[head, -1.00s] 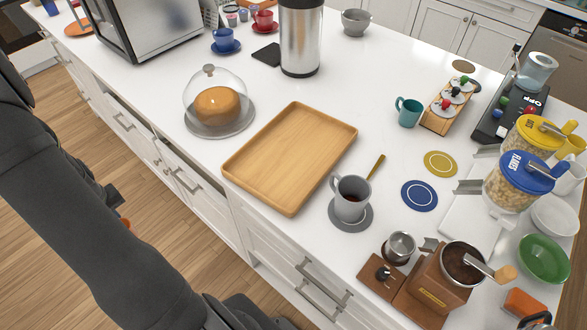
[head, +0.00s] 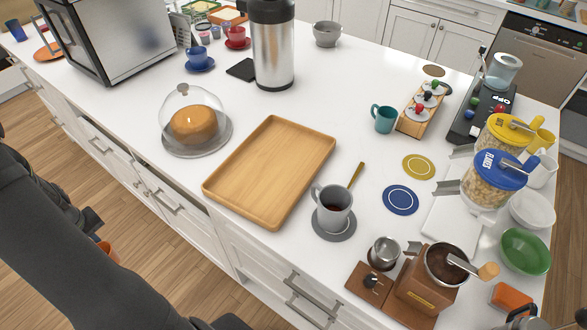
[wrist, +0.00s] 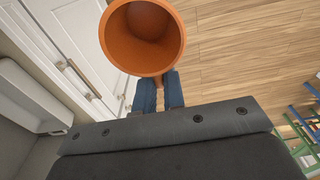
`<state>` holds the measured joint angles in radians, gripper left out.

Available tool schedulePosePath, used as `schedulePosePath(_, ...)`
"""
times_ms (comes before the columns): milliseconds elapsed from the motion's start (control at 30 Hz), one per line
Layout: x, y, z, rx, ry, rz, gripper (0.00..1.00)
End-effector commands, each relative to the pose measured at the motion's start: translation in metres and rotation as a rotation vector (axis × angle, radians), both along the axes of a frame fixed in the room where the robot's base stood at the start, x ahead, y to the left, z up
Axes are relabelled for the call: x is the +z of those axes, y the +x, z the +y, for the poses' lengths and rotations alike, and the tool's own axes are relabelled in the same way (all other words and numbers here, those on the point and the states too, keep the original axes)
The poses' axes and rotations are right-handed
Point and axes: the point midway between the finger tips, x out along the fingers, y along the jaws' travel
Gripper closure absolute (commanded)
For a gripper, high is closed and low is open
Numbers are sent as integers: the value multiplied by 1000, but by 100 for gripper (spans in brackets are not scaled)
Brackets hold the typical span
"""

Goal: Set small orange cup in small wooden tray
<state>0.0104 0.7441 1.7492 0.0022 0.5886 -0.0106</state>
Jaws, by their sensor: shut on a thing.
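The small orange cup (wrist: 145,38) is large in the wrist view, its mouth facing the camera and its inside empty. My gripper (wrist: 159,92) has its blue fingers closed on the cup's near side, seemingly at a handle. In the head view only a sliver of orange (head: 104,246) shows beside my dark arm, off the counter's front side and over the floor. A light wooden tray (head: 270,170) lies empty on the white counter, to the right of and apart from my gripper.
A cake under a glass dome (head: 193,125) stands left of the tray. A grey mug (head: 333,210) on a grey coaster is close to its right corner. A steel dispenser (head: 272,45) stands behind. A coffee grinder (head: 425,285) is at the front right.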

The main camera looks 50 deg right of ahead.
Motion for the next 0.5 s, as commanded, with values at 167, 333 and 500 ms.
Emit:
schedulePosePath(167, 39, 35, -35, -22, -1, -10, 100)
schedulePosePath(333, 102, 72, -92, -42, -2, -12, 100)
schedulePosePath(500, 171, 94, -152, -58, -2, -12, 100)
